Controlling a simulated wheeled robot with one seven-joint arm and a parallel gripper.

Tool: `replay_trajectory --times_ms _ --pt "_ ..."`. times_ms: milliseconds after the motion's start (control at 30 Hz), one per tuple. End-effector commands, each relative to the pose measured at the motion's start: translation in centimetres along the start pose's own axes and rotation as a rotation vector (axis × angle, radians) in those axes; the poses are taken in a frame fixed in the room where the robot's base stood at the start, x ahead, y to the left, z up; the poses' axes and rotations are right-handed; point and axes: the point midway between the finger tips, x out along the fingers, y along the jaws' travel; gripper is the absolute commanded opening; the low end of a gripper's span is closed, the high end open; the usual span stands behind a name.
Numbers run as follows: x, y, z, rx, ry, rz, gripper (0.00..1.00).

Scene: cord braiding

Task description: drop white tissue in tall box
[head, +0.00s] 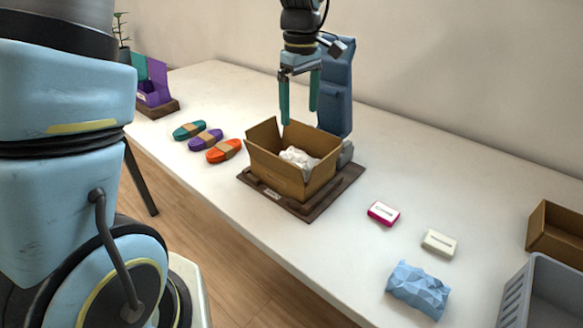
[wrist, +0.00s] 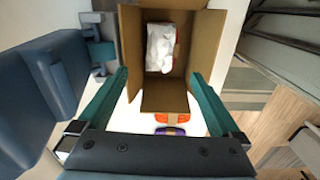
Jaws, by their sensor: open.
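The crumpled white tissue (head: 299,158) lies inside the open cardboard box (head: 277,173), which stands on a dark brown board with its flaps up. In the wrist view the tissue (wrist: 160,47) rests toward the far end of the box (wrist: 162,97), with a bit of red showing beside it. My gripper (head: 299,112) is above the box, pointing down, its teal fingers apart and nothing between them. The fingers also show spread in the wrist view (wrist: 158,75). I cannot tell which box is the tall one.
Teal, purple and orange cord bundles (head: 206,141) lie left of the box. A pink box (head: 383,213), a cream box (head: 439,243) and blue crumpled paper (head: 418,288) lie right. A brown box (head: 558,232) and grey crate (head: 540,295) stand at the right edge.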

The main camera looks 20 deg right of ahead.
Motion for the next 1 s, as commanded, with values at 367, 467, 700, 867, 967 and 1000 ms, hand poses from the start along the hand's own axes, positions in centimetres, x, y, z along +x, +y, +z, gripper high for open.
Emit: replay_trajectory --times_ms 367,467,700,867,967,1000 --pt "-3.8 0.0 0.0 0.000 0.000 0.000 1.00" --pt "-3.9 0.0 0.0 0.000 -0.001 -0.001 1.00" --pt "-3.8 -0.1 0.0 0.000 -0.001 -0.001 1.00" --pt "-2.9 -2.7 -2.5 0.042 0.004 0.008 1.00" --pt "-1.5 -7.2 -5.7 0.120 0.016 0.025 1.00" --pt "-0.8 -9.4 -6.9 0.159 0.023 0.032 1.00"
